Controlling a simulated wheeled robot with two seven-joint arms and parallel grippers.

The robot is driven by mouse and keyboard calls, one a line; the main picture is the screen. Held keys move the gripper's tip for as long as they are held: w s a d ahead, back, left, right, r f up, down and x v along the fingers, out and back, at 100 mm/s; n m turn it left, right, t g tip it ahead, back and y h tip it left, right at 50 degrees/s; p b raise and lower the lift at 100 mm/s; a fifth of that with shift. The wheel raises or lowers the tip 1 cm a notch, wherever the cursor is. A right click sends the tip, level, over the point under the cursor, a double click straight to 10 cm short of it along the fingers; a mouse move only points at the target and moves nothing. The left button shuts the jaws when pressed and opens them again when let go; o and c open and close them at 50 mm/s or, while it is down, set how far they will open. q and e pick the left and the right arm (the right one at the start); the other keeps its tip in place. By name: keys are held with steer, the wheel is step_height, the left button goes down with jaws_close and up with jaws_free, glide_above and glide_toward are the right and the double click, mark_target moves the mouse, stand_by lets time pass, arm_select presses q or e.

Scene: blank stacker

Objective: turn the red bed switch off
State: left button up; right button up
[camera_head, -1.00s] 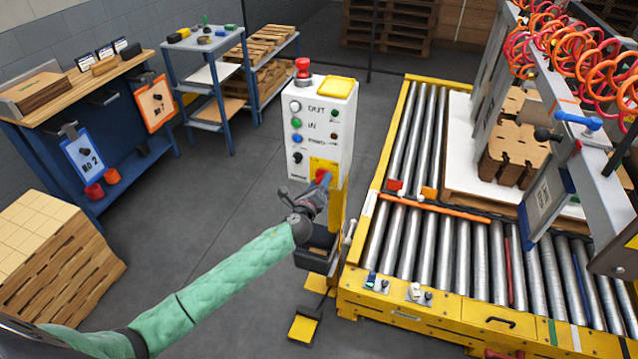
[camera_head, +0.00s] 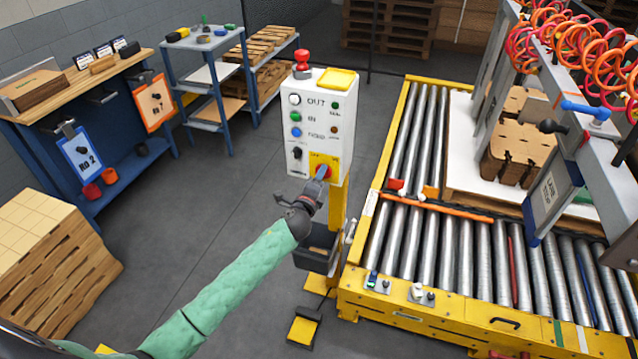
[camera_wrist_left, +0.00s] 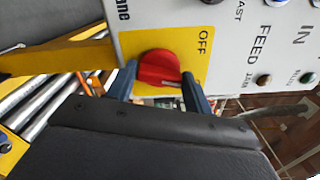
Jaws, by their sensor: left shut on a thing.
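The red switch (camera_head: 327,169) is a rotary knob on a yellow plate low on the white control box (camera_head: 318,122). My left gripper (camera_head: 320,174) reaches the knob from below. Its two blue-grey fingers (camera_wrist_left: 158,84) stand on either side of the knob and are shut on it. The contact faces are partly hidden. My right gripper is not in view.
A red mushroom button (camera_head: 302,60) and a yellow block (camera_head: 336,79) sit on top of the box. Other buttons line its front. A yellow-framed roller conveyor (camera_head: 420,230) runs close on the right. The grey floor (camera_head: 215,215) to the left is clear.

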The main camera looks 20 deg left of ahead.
arm_select(q)
steer(key=n+b, duration=0.1)
steer(key=n, duration=0.7)
steer(key=n+b, duration=0.1)
steer(key=n, duration=0.3)
steer(key=shift+f+b, duration=0.25)
steer(key=shift+b, duration=0.05)
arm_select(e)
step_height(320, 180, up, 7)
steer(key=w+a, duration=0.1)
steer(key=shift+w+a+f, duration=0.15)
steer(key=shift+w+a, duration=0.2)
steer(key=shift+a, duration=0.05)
arm_select(q)
steer(key=shift+n, duration=0.3)
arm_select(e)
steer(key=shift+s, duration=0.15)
arm_select(q)
steer(key=o, duration=1)
